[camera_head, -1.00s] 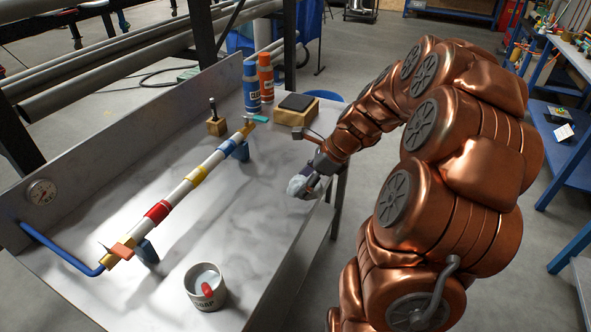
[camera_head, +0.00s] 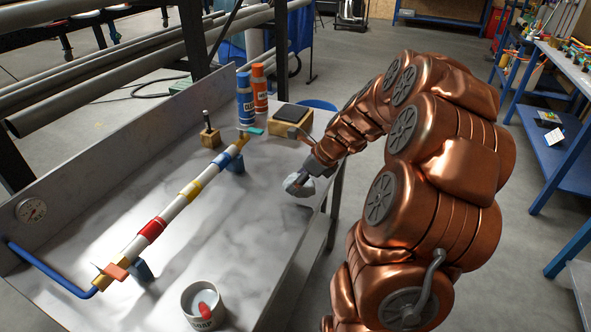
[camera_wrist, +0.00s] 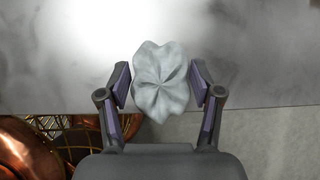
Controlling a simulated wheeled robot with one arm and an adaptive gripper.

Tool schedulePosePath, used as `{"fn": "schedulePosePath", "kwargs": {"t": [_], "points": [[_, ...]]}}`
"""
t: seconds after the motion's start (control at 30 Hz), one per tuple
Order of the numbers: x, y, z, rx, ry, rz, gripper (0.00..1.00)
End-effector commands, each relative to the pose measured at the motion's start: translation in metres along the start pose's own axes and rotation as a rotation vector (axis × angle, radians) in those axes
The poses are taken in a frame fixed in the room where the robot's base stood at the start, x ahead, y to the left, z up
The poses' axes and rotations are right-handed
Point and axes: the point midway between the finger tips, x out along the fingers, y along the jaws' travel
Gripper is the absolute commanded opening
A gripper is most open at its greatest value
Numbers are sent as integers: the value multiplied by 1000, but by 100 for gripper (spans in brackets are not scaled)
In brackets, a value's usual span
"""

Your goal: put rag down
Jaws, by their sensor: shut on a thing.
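A crumpled light grey rag (camera_wrist: 160,82) sits between the two fingers of my gripper (camera_wrist: 159,85) in the wrist view. The fingers are shut on it from both sides. In the head view the rag (camera_head: 299,187) is at the end of my arm, low over the right edge of the pale workbench (camera_head: 225,225). I cannot tell whether the rag touches the bench top. My gripper (camera_head: 304,179) is partly hidden behind the wrist there.
A striped pipe (camera_head: 175,210) lies on supports along the bench. A soap tin (camera_head: 204,305) stands at the front. Blue (camera_head: 245,98) and orange (camera_head: 260,88) bottles, a wooden block with a dark pad (camera_head: 292,118) and a small wooden stand (camera_head: 210,137) are at the back. Bench between pipe and rag is clear.

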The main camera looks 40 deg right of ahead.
Motion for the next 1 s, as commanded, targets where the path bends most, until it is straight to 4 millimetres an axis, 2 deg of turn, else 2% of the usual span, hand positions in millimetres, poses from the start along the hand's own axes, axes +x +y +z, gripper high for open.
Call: {"fn": "schedulePosePath", "kwargs": {"t": [0.53, 0.83, 1.0], "points": [[24, -65, 28, -1, 1, -3, 32], [32, -79, 33, -1, 1, 1, 32], [42, -78, 26, 0, 1, 3, 32]]}}
